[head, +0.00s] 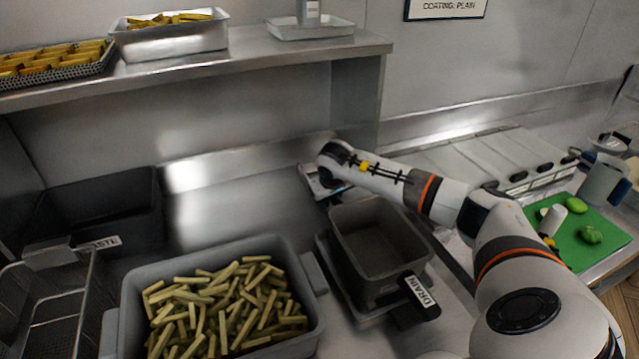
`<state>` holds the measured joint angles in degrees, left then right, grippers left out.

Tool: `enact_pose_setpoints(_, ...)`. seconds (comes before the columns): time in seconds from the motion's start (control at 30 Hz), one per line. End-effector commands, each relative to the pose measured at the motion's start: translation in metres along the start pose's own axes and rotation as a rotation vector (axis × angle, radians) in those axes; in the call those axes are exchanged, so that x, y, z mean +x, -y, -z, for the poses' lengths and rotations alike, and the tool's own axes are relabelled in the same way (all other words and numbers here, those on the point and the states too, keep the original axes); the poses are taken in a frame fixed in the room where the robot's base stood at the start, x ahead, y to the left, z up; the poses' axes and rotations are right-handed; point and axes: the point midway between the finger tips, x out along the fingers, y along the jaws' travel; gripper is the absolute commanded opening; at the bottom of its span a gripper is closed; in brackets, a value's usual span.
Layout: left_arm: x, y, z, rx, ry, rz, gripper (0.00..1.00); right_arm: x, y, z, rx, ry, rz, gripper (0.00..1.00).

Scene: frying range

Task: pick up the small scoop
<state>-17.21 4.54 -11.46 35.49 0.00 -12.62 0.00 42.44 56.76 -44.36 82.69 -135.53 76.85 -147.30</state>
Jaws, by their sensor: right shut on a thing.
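My right arm reaches in from the lower right across the counter. My right gripper (326,176) is at the arm's far end, just behind the grey drain tub (345,243) and under the shelf's right end. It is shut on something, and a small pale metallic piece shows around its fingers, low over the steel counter. I take this to be the small scoop, but its shape is mostly hidden by the gripper and wrist. My left gripper is not in view.
A grey bin of cut sticks (128,300) stands in front, left of the drain tub. A black waste bin (100,205) and a wire basket (50,300) are at left. A steel shelf (270,60) overhangs the back. A green board (575,250) lies at right.

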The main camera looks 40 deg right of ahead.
Motion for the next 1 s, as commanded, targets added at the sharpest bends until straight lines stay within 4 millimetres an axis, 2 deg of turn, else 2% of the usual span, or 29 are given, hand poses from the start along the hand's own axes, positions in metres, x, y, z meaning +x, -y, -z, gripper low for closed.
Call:
enact_pose_setpoints(0.23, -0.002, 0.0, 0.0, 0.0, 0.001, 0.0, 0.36, -0.002, 0.0, -0.001, 0.0, 0.001, -0.001, 0.0)
enact_pose_setpoints(0.33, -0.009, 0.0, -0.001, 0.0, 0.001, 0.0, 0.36, -0.008, 0.001, -0.004, 0.0, 0.001, -0.002, 0.0)
enact_pose_setpoints(0.37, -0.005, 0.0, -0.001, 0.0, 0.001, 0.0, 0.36, -0.01, 0.002, -0.005, 0.0, 0.004, -0.001, 0.0)
enact_pose_setpoints(0.7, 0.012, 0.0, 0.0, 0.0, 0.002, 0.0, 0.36, -0.071, 0.015, -0.031, 0.002, 0.007, -0.001, 0.0)
enact_pose_setpoints(0.83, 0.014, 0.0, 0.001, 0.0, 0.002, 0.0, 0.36, -0.087, 0.019, -0.037, 0.002, 0.004, 0.001, 0.0)
enact_pose_setpoints(1.0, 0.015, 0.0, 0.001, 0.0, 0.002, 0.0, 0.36, -0.095, 0.021, -0.04, 0.001, 0.001, 0.001, 0.0)
